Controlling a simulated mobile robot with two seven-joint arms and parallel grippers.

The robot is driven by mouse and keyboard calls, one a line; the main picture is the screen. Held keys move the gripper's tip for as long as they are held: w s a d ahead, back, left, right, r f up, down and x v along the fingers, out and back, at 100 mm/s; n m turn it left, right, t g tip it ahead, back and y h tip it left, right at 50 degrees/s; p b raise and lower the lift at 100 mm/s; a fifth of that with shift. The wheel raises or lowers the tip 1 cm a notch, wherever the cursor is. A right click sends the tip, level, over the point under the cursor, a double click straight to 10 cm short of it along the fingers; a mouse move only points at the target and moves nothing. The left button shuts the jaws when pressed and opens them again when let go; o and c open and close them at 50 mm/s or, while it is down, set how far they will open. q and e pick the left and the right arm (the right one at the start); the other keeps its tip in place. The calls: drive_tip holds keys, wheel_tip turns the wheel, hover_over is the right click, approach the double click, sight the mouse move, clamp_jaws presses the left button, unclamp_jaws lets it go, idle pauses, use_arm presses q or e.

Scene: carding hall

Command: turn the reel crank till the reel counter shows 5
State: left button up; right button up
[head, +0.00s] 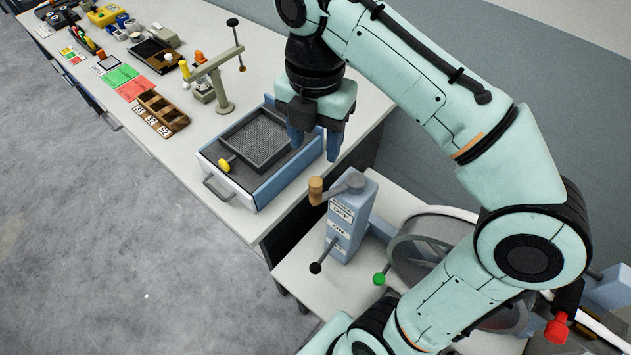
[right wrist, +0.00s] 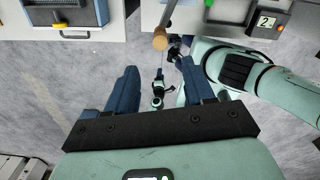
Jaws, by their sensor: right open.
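A crank with a wooden grip (head: 316,190) and a grey arm sits on top of a blue-grey box (head: 355,222). In the right wrist view the wooden grip (right wrist: 160,40) shows just beyond my fingertips. My right gripper (head: 316,146) is open and empty, pointing down, above and behind the crank and apart from it; its spread fingers also show in the right wrist view (right wrist: 158,75). The counter (right wrist: 266,21) reads 2 there. A spoked reel (head: 425,250) stands right of the box, partly hidden by my right arm. A dark gripper-like part shows small in the wrist view, its jaws unclear.
The box bears OFF and ON labels and a lever with a black ball (head: 316,268). A green-knobbed lever (head: 379,279) is beside it. A mesh tray (head: 258,140) in a blue-sided frame stands on the long bench behind. The floor at left is clear.

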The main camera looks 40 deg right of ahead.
sight(316, 181)
use_arm(q)
drive_tip(key=s+f+b, duration=0.1)
drive_tip(key=f, duration=0.1)
drive_tip(key=s+f+b, duration=0.2)
drive_tip(key=shift+s+f, duration=0.1)
drive_tip(key=shift+s, duration=0.1)
use_arm(e)
wheel_tip(316, 181, down, 13)
drive_tip(key=shift+f, duration=0.15)
clamp_jaws()
